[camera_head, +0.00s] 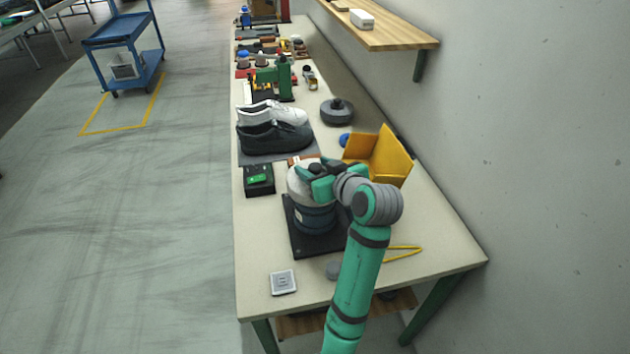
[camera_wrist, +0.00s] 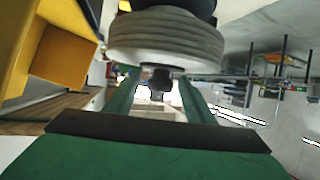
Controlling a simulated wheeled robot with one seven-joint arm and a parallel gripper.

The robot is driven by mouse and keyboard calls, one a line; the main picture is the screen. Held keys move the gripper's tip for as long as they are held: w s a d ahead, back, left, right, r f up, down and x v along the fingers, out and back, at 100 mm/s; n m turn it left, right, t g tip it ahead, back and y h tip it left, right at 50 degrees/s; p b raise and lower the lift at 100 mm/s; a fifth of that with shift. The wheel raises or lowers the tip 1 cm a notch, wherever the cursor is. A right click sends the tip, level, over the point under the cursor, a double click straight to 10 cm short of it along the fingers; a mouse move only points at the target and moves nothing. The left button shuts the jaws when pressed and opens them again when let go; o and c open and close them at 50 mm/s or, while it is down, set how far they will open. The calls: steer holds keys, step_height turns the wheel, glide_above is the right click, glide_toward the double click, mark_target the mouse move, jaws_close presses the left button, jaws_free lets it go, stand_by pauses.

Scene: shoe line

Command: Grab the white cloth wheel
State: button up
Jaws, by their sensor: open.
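The white cloth wheel (camera_head: 298,184) lies flat on top of a round dark grey polishing machine (camera_head: 314,217) on a black base plate. My gripper (camera_head: 318,178) is at the wheel's upper right side and hides part of it. In the wrist view the layered, greyish-white wheel (camera_wrist: 165,38) fills the top centre. The green fingers of my gripper (camera_wrist: 158,82) are apart there, with a small dark knob (camera_wrist: 161,80) showing between them. Whether the fingers touch the wheel or knob cannot be told.
A yellow bin (camera_head: 382,153) stands close to my gripper on the right. A grey disc (camera_head: 337,110) lies farther back.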

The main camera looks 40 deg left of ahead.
jaws_close()
steer(key=shift+r, duration=0.15)
